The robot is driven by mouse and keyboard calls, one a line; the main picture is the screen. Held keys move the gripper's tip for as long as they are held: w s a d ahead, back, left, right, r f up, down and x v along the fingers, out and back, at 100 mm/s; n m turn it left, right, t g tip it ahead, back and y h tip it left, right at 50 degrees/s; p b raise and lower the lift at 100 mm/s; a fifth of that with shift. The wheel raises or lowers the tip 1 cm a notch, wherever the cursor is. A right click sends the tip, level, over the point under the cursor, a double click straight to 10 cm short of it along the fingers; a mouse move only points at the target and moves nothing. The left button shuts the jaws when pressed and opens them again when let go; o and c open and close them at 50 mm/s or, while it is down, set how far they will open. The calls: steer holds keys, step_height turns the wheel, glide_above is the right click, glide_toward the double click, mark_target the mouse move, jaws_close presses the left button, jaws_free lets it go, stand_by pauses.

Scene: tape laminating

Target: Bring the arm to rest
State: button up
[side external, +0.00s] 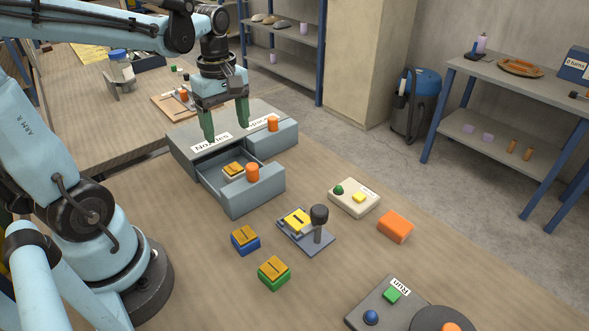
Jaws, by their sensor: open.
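My gripper (227,124) has two green fingers that point down and stand apart. It is open with nothing between the fingers. It hangs in front of or above the grey drawer unit (184,154); the gap to the unit's top is hard to judge. The fingers partly cover the unit's labels. My light-blue arm reaches in from the left, bent over the table.
The unit's left drawer (247,205) is pulled out, with an orange-topped block (233,169) inside. Blocks (245,239) (274,272), a fixture with a black knob (318,216), a cream button box (351,205), an orange block (395,226) and a Run panel (360,300) occupy the table.

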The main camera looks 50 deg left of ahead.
steer(key=shift+r, duration=0.1)
steer(key=d+m+t, duration=0.2)
steer(key=d+m, duration=0.1)
steer(key=m, duration=0.2)
steer(key=d+m+t, duration=0.2)
steer(key=d+m, duration=0.1)
steer(key=m, duration=0.2)
steer(key=d+m+t, duration=0.2)
steer(key=d+m, duration=0.1)
steer(key=m, duration=0.3)
steer(key=shift+d+r, duration=0.1)
steer(key=shift+d, duration=0.3)
steer(key=shift+d+m+t, duration=0.45)
steer(key=shift+m+t, duration=0.15)
steer(key=shift+m, duration=0.4)
